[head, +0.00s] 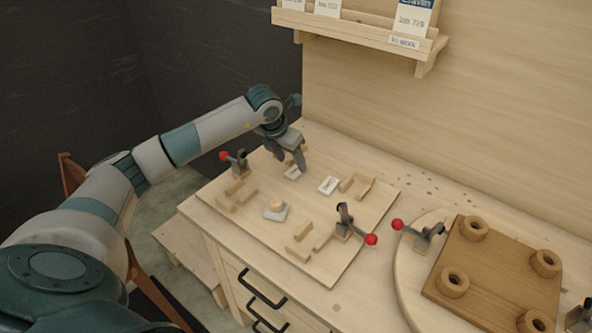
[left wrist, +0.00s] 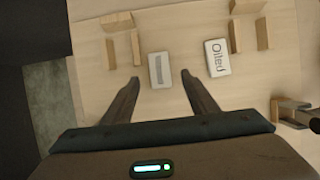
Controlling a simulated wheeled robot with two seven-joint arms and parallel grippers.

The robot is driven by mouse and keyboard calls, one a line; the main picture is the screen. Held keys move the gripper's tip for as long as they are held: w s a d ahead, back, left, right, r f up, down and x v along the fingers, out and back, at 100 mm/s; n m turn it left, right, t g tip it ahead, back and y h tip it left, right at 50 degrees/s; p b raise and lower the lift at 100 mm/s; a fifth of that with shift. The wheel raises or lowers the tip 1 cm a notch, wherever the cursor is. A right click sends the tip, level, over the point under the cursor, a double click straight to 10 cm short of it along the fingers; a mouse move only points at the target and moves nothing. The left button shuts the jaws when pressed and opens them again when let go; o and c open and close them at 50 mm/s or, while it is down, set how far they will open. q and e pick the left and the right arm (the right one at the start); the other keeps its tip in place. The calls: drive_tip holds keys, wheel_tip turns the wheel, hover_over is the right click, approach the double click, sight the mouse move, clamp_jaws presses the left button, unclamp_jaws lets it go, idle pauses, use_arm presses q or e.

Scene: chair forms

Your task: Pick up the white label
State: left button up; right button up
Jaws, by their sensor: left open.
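Two small whitish label cards lie flat on the wooden board. One, with a grey band across it (head: 293,174), is directly below my left gripper (head: 290,166); it also shows in the left wrist view (left wrist: 160,65), between and just beyond the fingertips. The other label, reading "Oiled" (left wrist: 217,57), lies to the right of it, outside the right finger; in the head view it is the card (head: 328,185) right of the gripper. My left gripper (left wrist: 160,78) is open and empty, pointing down above the board. My right gripper is in neither view.
The board (head: 330,262) carries several small wooden blocks, a red-knobbed clamp (head: 236,160) at the left and another (head: 346,222) at the front right. A round turntable (head: 402,262) with a brown wooden panel (head: 500,270) stands right. A shelf (head: 350,28) hangs above.

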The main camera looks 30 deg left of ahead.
sight(296, 170)
use_arm(q)
drive_tip(key=p+x, duration=0.1)
drive_tip(key=x, duration=0.2)
drive_tip(key=shift+p, duration=0.3)
drive_tip(key=shift+w+f, duration=0.2)
drive_tip(key=shift+f, duration=0.3)
drive_tip(key=c, duration=1.1)
